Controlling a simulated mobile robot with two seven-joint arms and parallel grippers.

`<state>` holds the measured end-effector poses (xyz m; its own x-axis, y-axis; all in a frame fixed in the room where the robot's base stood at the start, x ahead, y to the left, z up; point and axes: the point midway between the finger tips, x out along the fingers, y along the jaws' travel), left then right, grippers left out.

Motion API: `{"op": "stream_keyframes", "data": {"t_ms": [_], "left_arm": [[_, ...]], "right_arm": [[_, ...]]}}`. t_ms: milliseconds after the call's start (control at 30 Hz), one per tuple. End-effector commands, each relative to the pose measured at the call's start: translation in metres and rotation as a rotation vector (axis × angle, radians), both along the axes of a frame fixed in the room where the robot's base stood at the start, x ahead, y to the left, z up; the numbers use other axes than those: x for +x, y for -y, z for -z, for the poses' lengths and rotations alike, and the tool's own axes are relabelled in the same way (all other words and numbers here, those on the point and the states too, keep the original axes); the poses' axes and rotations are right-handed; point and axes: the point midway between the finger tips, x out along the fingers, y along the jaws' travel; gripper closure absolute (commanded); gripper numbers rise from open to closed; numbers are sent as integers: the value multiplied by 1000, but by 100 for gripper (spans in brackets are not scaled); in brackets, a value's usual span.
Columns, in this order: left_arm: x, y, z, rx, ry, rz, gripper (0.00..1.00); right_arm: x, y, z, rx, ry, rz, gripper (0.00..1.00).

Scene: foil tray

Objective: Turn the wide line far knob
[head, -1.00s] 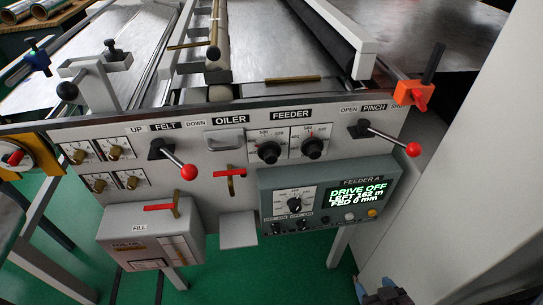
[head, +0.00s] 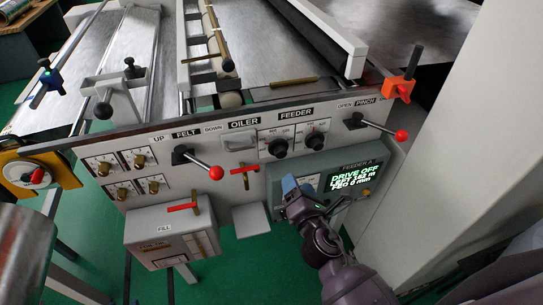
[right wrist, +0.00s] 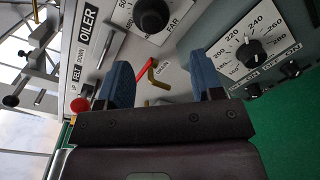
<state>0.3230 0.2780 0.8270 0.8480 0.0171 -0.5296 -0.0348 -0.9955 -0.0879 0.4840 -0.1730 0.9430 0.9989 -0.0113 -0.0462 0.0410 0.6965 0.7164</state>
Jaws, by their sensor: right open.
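Four small dials with brass knobs (head: 104,169) sit in two rows at the panel's left; their lettering is too small to read. Two black feeder knobs, one on the left (head: 278,147) and one on the right (head: 313,140), sit on white scales under the FEEDER label. I cannot tell which knob is the wide line far one. A black knob by the word FAR (right wrist: 152,15) shows at the top of the right wrist view. My right gripper (head: 301,185) is open and empty below the feeder knobs, in front of the feeder box. Its blue fingers show apart in the right wrist view (right wrist: 162,82). My left gripper is out of view.
The feeder box (head: 363,168) has a lit screen; my gripper hides its dial in the head view, but the dial (right wrist: 251,53) shows in the right wrist view. Red-ball levers (head: 215,172) and (head: 401,135) stick out from the panel. A red-handled valve (head: 245,171) is left of my gripper.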

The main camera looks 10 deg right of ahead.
Motion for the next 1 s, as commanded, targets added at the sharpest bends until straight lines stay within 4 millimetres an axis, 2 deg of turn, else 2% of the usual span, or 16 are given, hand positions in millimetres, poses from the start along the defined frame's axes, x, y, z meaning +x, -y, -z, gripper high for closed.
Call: {"op": "stream_keyframes", "data": {"t_ms": [100,200,300,567,667,1000], "left_arm": [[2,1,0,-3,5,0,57],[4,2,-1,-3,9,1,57],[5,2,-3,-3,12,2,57],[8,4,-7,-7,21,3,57],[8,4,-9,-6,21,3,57],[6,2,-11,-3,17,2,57]], "right_arm": [[-1,-3,0,-316,23,-16,39],[-1,-3,-2,-520,37,-22,39],[-1,-4,-3,-641,42,-26,39],[6,-4,-3,-719,41,-28,39],[17,-4,-4,-717,43,-28,39],[73,-4,-4,-714,42,-29,39]]}}
